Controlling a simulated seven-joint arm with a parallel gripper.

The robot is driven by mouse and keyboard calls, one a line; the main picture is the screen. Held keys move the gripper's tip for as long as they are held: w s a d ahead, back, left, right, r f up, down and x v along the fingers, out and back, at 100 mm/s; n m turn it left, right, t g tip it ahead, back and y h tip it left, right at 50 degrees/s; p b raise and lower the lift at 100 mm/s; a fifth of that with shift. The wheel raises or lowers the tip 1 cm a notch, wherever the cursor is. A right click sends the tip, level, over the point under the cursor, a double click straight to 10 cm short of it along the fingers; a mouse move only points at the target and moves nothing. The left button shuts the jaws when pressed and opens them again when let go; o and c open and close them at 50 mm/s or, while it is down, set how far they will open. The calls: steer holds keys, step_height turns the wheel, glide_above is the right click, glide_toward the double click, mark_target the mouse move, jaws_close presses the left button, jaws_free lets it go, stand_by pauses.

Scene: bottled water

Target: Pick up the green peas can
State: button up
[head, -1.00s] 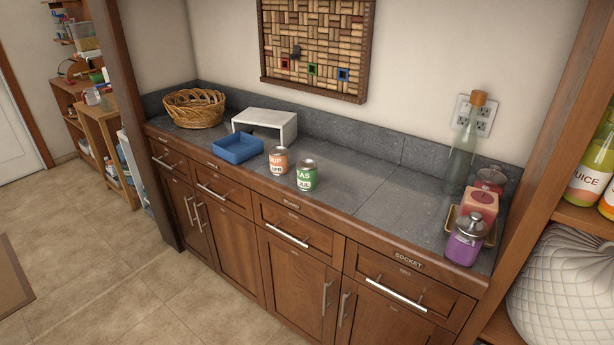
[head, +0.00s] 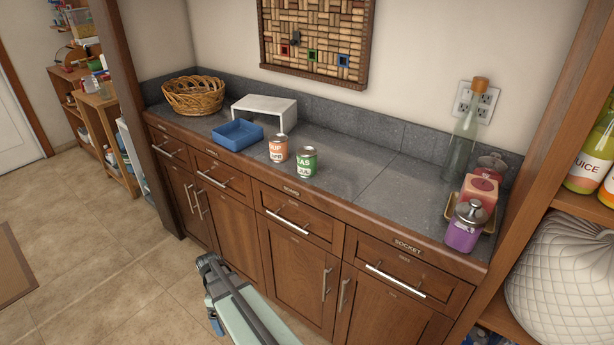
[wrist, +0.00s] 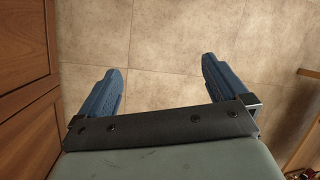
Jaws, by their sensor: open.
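The green peas can (head: 307,162) stands upright on the grey counter near its front edge. An orange-labelled soup can (head: 278,149) stands just left of it, close by. My arm shows at the bottom of the head view, low in front of the cabinets, with its end well below the counter. In the wrist view my gripper (wrist: 162,82) is open and empty, its two blue fingers spread apart over the tiled floor. The can is not in the wrist view.
A blue tray (head: 238,135), a white stand (head: 264,106) and a wicker basket (head: 193,96) sit left on the counter (head: 345,170). A glass bottle (head: 463,145), a pink box (head: 480,192) and a purple jar (head: 465,228) stand right. Cabinet drawers with handles line the front.

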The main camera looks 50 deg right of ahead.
steer(key=w+d+r+n+t, duration=0.1)
steer(key=w+d+r, duration=0.3)
steer(key=d+r, duration=0.25)
steer(key=w+d+r+n, duration=0.1)
steer(key=w+d+r, duration=0.3)
steer(key=d+r, duration=0.3)
step_height(320, 180, up, 39)
steer(key=n+t+h, duration=0.1)
steer(key=n+t, duration=0.2)
steer(key=n, duration=0.3)
glide_above(307, 151)
steer(key=shift+w+a+f, duration=0.1)
steer(key=shift+w+a, duration=0.1)
steer(key=shift+w, duration=0.2)
steer(key=shift+s+d+h, duration=0.25)
steer(key=shift+h, duration=0.05)
steer(key=shift+s+f, duration=0.1)
steer(key=shift+f, duration=0.1)
step_height(307, 151, down, 8)
steer(key=shift+r, duration=0.1)
steer(key=shift+s+a+f, duration=0.15)
steer(key=shift+f, duration=2.45)
